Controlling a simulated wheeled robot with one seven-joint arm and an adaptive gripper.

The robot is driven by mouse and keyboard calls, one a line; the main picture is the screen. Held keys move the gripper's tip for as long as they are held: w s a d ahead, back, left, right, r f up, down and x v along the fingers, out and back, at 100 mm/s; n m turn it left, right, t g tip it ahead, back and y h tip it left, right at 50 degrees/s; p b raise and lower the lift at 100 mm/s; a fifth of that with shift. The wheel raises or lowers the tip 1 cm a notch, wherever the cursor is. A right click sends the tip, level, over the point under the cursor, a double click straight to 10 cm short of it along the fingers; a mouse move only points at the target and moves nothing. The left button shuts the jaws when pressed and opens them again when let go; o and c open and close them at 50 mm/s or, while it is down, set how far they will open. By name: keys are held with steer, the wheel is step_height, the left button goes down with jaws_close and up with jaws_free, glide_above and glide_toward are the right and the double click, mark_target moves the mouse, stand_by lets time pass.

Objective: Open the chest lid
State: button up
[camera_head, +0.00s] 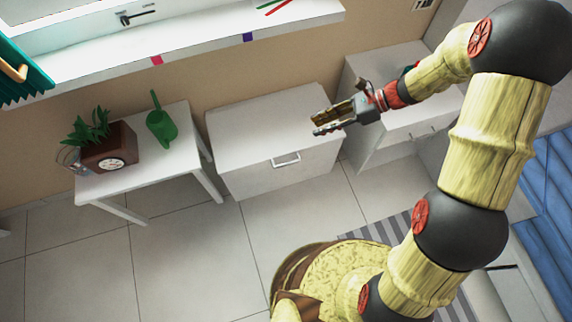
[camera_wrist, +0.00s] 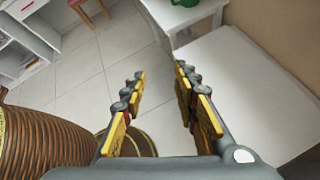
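The white chest (camera_head: 250,140) stands against the back wall with its lid down. A handle (camera_head: 286,160) is on its front, near the upper edge. My gripper (camera_head: 318,124) is at the right end of the chest in the head view, apparently above the lid; the exact height is hard to tell. In the wrist view my gripper (camera_wrist: 160,85) has its two fingers apart with floor between them. The chest's white top (camera_wrist: 265,90) shows on the right there. The handle is not visible in the wrist view.
A white table (camera_head: 152,165) with a plant box (camera_head: 108,150) and a green watering can (camera_head: 161,124) stands left of the chest. A white cabinet (camera_head: 385,150) is on the right. A window sill (camera_head: 200,40) runs above. The tiled floor (camera_head: 280,225) before the chest is clear.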

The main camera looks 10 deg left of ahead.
steer(key=w+a+f+m+t+y+b, duration=0.1)
steer(key=w+a+f+m+y, duration=0.1)
steer(key=f+m, duration=0.5)
steer(key=w+a+f+m+y, duration=0.1)
steer(key=a+f+m+y, duration=0.1)
steer(key=f, duration=1)
steer(key=m+t+y+b, duration=0.15)
steer(key=m+t, duration=0.35)
steer(key=m, duration=0.6)
glide_toward(286, 163)
steer(key=s+a+f, duration=0.1)
steer(key=a, duration=0.1)
steer(key=a+m, duration=0.1)
steer(key=a, duration=0.1)
steer(key=w+a+f+b, duration=0.1)
steer(key=a, duration=0.2)
steer(key=w+a+m+t+b, duration=0.1)
steer(key=a, duration=0.1)
steer(key=shift+w+a+f+m, duration=0.2)
steer(key=shift+w+a+m, duration=0.05)
steer(key=shift+a+m, duration=0.1)
steer(key=shift+c, duration=0.6)
jaws_close()
